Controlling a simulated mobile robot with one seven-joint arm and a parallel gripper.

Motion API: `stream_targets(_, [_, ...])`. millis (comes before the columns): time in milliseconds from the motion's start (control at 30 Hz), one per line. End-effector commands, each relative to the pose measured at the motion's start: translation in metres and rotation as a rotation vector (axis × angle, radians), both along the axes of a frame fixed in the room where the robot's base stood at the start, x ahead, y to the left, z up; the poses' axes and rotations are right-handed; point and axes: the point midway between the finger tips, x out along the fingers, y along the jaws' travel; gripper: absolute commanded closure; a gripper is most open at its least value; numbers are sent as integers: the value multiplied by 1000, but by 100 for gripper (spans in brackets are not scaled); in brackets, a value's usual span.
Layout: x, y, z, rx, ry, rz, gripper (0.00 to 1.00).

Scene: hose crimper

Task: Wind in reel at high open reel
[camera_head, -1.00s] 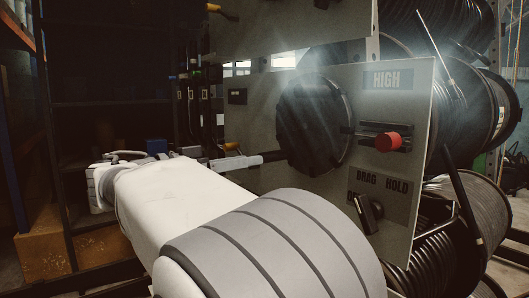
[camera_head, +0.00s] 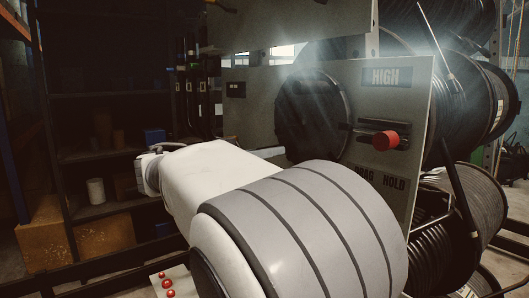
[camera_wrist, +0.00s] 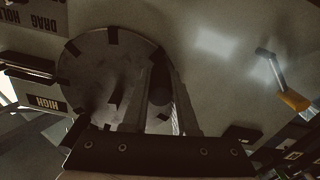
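The grey reel panel (camera_head: 245,120) carries a HIGH label (camera_head: 385,77) and a large dark round disc (camera_head: 312,115). A red-tipped lever (camera_head: 385,140) sticks out right of the disc. In the wrist view the disc (camera_wrist: 95,75) fills the upper left, with dark tabs on its rim. My gripper (camera_wrist: 160,75) reaches towards the disc's right part, two fingers apart. A dark rounded handle (camera_wrist: 160,94) shows between the fingers; whether they press on it I cannot tell. In the head view my arm hides the gripper and the disc's lower edge.
Large black hose reels (camera_head: 485,100) stand right of the panel. An orange-tipped lever (camera_wrist: 292,100) stands out at right in the wrist view. Dark shelves (camera_head: 100,125) with boxes are at left.

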Motion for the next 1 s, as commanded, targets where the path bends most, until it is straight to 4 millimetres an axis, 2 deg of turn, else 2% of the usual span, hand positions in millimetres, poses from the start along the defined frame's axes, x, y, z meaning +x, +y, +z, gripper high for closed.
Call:
stream_targets(33, [0, 0, 0, 0, 0, -1, 92])
stream_targets(100, [0, 0, 0, 0, 0, -1, 100])
stream_targets(1000, [0, 0, 0, 0, 1, -1, 100])
